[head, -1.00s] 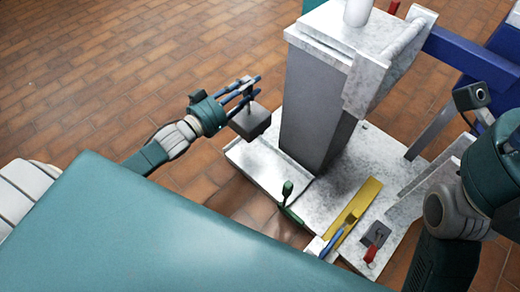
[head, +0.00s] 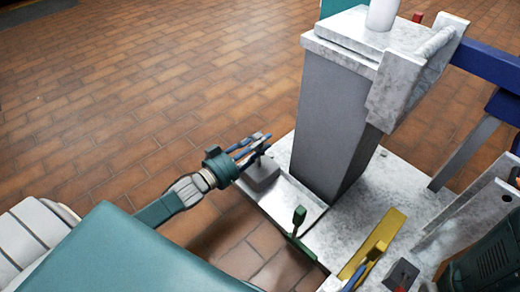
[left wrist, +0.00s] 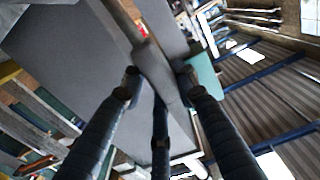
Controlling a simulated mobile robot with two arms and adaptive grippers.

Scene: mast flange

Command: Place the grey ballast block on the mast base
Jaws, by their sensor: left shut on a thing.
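The grey ballast block (head: 262,176) hangs at my left gripper (head: 258,148), which is shut on its upper part. The block appears over the left end of the pale metal mast base (head: 285,197), left of the grey mast column (head: 328,125). I cannot tell whether its underside touches the base. In the left wrist view, my gripper's dark fingers (left wrist: 160,80) close around a grey piece, with a broad grey face close behind it.
A green-handled lever (head: 299,216) stands at the base's front edge. A yellow strip (head: 375,243) lies on the base further right. A pale metal bracket (head: 410,85) and blue beam (head: 490,65) are at upper right. The tiled floor at left is clear.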

